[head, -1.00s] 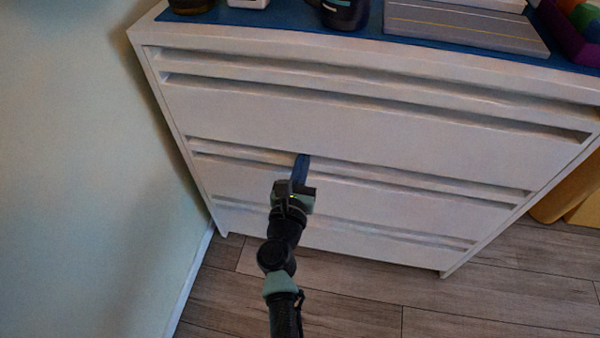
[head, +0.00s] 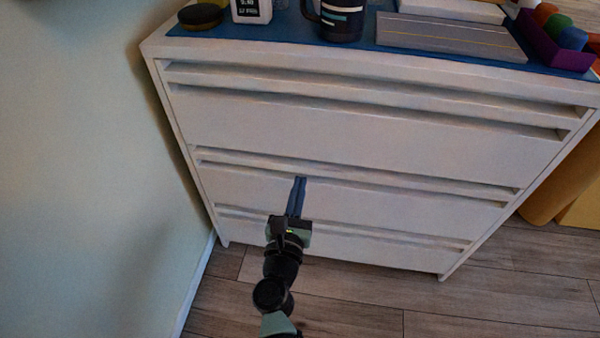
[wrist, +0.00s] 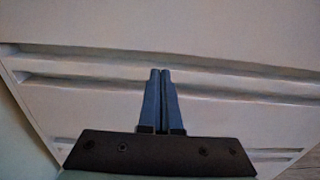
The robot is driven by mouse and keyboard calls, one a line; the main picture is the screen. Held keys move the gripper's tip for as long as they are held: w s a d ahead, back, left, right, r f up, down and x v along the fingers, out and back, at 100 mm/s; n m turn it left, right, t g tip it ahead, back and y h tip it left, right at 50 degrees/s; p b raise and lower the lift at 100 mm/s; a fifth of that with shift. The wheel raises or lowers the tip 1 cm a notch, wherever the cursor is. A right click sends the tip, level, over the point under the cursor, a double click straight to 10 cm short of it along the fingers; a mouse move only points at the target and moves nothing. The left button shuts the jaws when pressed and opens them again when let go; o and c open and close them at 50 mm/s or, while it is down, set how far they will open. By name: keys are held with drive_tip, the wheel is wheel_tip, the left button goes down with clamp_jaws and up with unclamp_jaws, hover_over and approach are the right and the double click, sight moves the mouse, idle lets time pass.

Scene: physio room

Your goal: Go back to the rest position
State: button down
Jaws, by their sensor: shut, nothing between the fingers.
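My gripper (head: 298,190) is in the lower middle of the head view, in front of the white chest of drawers (head: 350,125). Its two blue fingers are together with nothing between them. In the wrist view my gripper (wrist: 160,75) points at the drawer fronts (wrist: 230,110), its fingertips near a dark recessed handle slot in the picture. I cannot tell the exact gap to the drawer front. The drawers look shut.
On top of the chest lie a blue mat (head: 285,30), a dark mug (head: 340,20), a white bottle (head: 251,10), a dark round object (head: 201,16), a grey board (head: 450,36) and a purple box (head: 556,42). A wall (head: 80,170) stands close at left. Wooden floor (head: 380,310) is clear in front.

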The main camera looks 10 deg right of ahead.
drive_tip(key=v, duration=0.7)
drive_tip(key=w+a+r+n+t+y+p, duration=0.1)
drive_tip(key=a+r+n+t+y, duration=0.15)
drive_tip(key=r+n, duration=0.8)
drive_tip(key=w+a+r+n+t+y+p, duration=0.15)
drive_tip(key=r+n+y, duration=0.3)
drive_tip(key=r, duration=1.15)
drive_tip(key=a+r+n+t+y+p, duration=0.25)
drive_tip(key=r+n, duration=0.65)
drive_tip(key=r, duration=0.5)
drive_tip(key=s+d+r+n+t+h+p, duration=0.1)
drive_tip(key=s+d+r+n+h, duration=0.1)
drive_tip(key=s+r+n, duration=0.45)
drive_tip(key=s+d+r+n+t+h, duration=0.1)
drive_tip(key=s+r+n, duration=0.25)
drive_tip(key=r, duration=0.55)
drive_tip(key=s+d+r+n+t+h+p, duration=0.1)
drive_tip(key=s+d+r+n+t+h, duration=0.1)
drive_tip(key=s+r+n, duration=0.45)
drive_tip(key=w+r+p, duration=0.2)
drive_tip(key=r+p, duration=1.6)
drive_tip(key=r, duration=0.1)
drive_tip(key=w+r+m+p, duration=0.1)
drive_tip(key=w+r+p, duration=0.1)
drive_tip(key=r+p, duration=1.7)
drive_tip(key=shift+a+r+p, duration=0.2)
drive_tip(key=shift+a+p, duration=0.1)
drive_tip(key=shift+a, duration=0.15)
drive_tip(key=shift+g+y, duration=0.25)
